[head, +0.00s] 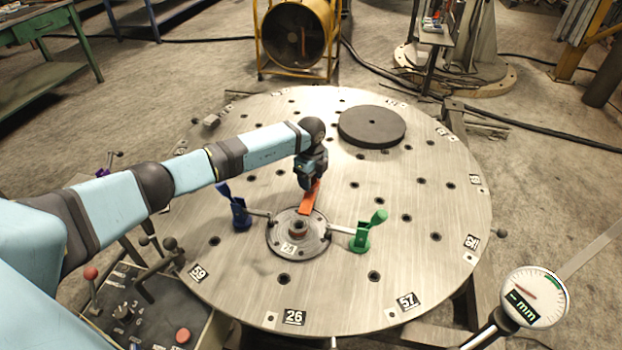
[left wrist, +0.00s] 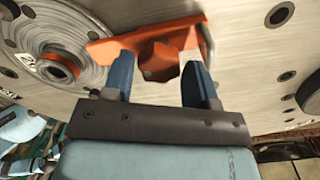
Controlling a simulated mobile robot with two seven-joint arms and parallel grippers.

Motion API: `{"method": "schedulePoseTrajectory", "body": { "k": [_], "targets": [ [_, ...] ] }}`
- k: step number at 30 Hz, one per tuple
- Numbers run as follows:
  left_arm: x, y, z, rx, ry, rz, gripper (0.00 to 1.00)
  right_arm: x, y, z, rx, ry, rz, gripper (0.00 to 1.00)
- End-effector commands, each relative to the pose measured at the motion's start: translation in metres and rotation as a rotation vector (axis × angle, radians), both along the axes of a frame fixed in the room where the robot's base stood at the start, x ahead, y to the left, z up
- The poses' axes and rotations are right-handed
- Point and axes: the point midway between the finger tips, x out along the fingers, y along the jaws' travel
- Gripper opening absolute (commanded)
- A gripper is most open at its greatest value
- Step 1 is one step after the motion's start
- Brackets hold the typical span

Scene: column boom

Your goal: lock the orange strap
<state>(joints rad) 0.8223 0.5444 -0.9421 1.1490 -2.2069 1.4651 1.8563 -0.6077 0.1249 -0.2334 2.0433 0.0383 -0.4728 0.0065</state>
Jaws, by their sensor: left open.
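The orange strap (head: 311,198) lies on the round metal table, reaching from the hub flange (head: 299,235) toward the back, its far end hidden under my left gripper (head: 308,184). In the left wrist view, the orange strap (left wrist: 115,46) runs across the top, with a lobed orange knob (left wrist: 159,62) beside it. My left gripper (left wrist: 162,80) is open, with one blue finger on each side of the knob. I cannot tell whether the fingers touch it. My right gripper is not in view.
A blue clamp (head: 239,213) stands left of the flange and a green clamp (head: 363,237) right of it. A dark disc (head: 371,127) lies at the back of the round table (head: 335,305). A dial gauge (head: 535,297) is at the lower right. The table's right side is clear.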

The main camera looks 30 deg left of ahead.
Motion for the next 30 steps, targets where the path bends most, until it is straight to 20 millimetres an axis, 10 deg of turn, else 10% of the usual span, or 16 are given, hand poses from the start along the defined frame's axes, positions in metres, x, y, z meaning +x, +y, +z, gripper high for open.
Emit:
{"method": "schedulePoseTrajectory", "body": {
  "k": [10, 15, 30],
  "targets": [
    [-0.0003, 0.0001, -0.0051, 0.0, 0.0, 0.0, 0.53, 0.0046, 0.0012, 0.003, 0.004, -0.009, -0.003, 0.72],
    [-0.0002, 0.0001, -0.0049, 0.0, 0.0, 0.0, 0.18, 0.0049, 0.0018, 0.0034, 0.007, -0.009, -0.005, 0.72],
    [0.0001, 0.0001, -0.0046, 0.001, -0.001, -0.126, 0.18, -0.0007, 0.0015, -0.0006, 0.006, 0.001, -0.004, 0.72]
  ]
}}
